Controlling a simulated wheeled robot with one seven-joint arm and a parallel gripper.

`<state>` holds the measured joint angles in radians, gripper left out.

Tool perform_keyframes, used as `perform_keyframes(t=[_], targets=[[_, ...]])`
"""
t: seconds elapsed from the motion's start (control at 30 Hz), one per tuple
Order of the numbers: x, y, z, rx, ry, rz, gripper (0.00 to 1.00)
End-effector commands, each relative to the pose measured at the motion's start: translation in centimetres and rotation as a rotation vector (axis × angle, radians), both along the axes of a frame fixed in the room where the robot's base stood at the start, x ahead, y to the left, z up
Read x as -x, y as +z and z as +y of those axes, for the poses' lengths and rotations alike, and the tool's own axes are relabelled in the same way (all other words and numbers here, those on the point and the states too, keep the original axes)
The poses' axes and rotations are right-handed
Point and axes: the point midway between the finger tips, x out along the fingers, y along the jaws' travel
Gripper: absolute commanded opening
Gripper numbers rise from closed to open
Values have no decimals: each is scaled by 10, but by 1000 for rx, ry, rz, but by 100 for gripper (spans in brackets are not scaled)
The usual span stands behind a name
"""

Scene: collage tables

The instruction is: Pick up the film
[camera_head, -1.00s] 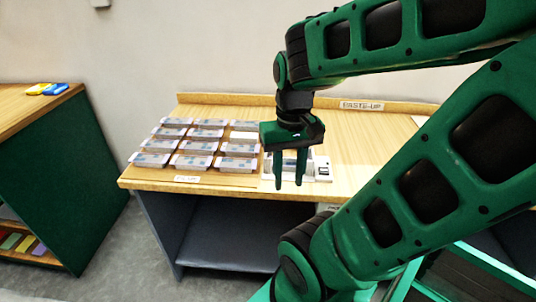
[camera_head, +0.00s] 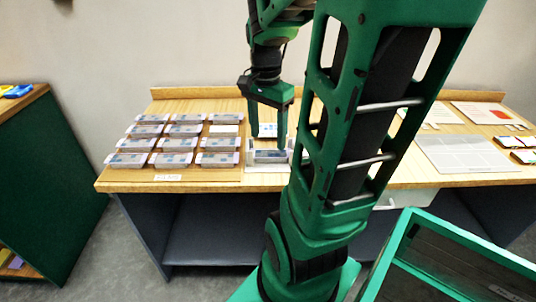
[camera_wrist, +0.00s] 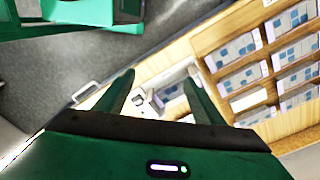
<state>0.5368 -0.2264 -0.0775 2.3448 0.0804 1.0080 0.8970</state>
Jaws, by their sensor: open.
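Several clear, flat packs with blue patches, which may be the film, lie in rows on the wooden table; one front pack (camera_head: 218,159) is at the right end of its row. Similar packs (camera_wrist: 240,50) fill the right of the wrist view. My gripper (camera_head: 268,138) points down, open, right of the rows, above a pale tray-like item (camera_head: 270,156). Which thing is the film is not clear.
The wooden table (camera_head: 120,182) has a raised back edge and a small label (camera_head: 168,178) in front. A grey sheet (camera_head: 465,153) and several cards lie on the right. A green-sided cabinet (camera_head: 45,185) stands at the left. My arm hides the middle of the table.

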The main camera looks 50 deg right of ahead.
Motion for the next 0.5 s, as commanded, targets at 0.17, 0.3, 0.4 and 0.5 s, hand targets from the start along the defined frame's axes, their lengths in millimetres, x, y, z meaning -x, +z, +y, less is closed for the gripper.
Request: perform_keyframes(t=[0.17,0.3,0.4,0.5], targets=[[-29,-6,-43,-3,-421,-9,62],[-45,-11,-67,-11,-668,-20,62],[-51,-14,-79,-16,-779,-25,62],[-54,-17,-84,-19,-839,-26,62]])
